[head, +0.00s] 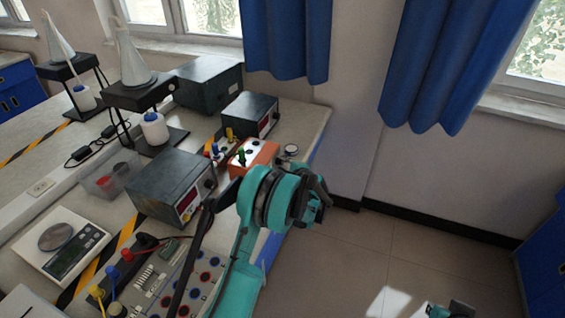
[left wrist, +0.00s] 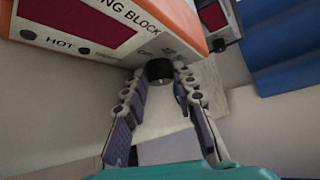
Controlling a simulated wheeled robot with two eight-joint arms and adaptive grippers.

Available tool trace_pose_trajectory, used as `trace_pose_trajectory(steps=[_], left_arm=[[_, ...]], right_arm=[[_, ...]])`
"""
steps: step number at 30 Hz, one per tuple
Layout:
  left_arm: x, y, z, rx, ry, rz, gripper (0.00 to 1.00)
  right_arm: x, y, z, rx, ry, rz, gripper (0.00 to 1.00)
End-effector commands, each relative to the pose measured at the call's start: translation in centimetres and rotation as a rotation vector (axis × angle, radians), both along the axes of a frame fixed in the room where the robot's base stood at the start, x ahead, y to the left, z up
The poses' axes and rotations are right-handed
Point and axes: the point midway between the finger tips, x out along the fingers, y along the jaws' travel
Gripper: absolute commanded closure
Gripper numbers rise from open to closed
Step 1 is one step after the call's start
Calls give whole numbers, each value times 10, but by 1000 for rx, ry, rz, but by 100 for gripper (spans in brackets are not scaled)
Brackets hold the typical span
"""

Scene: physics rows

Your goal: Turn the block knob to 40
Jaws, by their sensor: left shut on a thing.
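The heating block is an orange and white box (head: 262,154) on the bench near its right edge. In the left wrist view its front (left wrist: 100,25) fills the upper left, with a dark red display. Its black knob (left wrist: 160,70) sits at the lower right of that front, by partly readable lettering. My left gripper (left wrist: 159,77) has its fingertips on both sides of the knob and is shut on it. In the head view my left wrist hides the knob. I cannot read the setting. A small teal and dark part of my right gripper (head: 450,311) shows at the bottom edge; its fingers are hidden.
Black power supplies (head: 170,187) stand close to the left of the block, another (head: 250,113) behind it. A scale (head: 62,245) and a terminal panel (head: 160,285) lie at the front left. The floor (head: 400,260) on the right is clear.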

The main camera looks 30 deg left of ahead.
Motion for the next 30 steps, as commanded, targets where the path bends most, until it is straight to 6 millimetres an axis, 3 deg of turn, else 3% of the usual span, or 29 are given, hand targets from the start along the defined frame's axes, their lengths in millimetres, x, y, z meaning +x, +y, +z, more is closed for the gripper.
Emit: trace_pose_trajectory(steps=[15, 30], left_arm=[[5, 0, 7, -25, 412, 1, 100], [7, 0, 6, -32, 551, 0, 100]], right_arm=[[0, 0, 28, 0, 0, 0, 100], [0, 0, 34, 0, 0, 0, 100]])
